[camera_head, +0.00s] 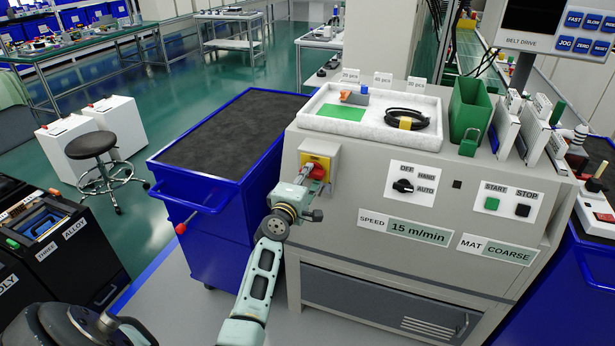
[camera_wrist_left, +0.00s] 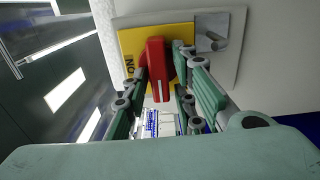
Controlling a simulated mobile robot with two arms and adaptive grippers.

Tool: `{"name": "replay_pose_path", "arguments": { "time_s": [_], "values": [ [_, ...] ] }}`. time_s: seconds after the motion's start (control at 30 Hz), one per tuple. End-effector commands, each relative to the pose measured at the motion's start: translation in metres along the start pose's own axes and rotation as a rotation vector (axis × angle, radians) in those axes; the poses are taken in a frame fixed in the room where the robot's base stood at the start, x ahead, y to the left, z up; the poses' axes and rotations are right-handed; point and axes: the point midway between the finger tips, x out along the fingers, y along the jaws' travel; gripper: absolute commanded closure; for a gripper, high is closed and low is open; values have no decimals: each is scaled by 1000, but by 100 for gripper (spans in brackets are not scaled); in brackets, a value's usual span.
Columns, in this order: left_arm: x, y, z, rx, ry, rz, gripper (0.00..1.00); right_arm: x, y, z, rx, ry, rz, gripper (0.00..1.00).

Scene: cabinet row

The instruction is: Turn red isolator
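The red isolator (camera_head: 316,172) is a red rotary handle on a yellow plate (camera_head: 325,161), on the left of the grey machine's front panel. In the left wrist view the red handle (camera_wrist_left: 157,68) shows as a bar with a pale mark near its end. My left gripper (camera_head: 303,184) is at the isolator. The gripper partly hides the handle in the head view. My right gripper is not in view.
The grey machine's panel also holds an OFF/HAND/AUTO selector (camera_head: 403,186), a green start button (camera_head: 491,203) and a black stop button (camera_head: 522,210). A blue cart (camera_head: 215,215) stands close on the left. A white tray (camera_head: 375,131) lies on top of the machine.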

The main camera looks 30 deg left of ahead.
Motion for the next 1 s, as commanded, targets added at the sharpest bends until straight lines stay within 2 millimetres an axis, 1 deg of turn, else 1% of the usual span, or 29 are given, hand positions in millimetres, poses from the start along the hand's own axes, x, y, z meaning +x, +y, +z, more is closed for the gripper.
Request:
{"name": "replay_pose_path", "arguments": {
  "time_s": [0.03, 0.07, 0.33, 0.47, 0.57, 0.67, 0.9, 1.0],
  "values": [
    [0, 0, 0, 1, 0, 0, 68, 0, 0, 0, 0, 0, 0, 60],
    [0, 0, 0, 1, -1, 0, 66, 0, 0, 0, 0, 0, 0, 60],
    [0, 0, 0, 2, -1, 0, 66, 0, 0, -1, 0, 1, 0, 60],
    [-5, 0, 1, 2, -2, 0, 66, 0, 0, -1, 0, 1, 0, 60],
    [-16, -1, 1, 1, -2, -1, 66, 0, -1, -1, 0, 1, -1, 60],
    [-33, -1, 1, 3, 0, -2, 66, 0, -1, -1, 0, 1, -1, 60],
    [-82, -2, 0, 3, 0, -3, 66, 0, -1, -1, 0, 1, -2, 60],
    [-98, -1, 0, 3, 0, -2, 66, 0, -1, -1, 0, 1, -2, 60]
  ]
}}
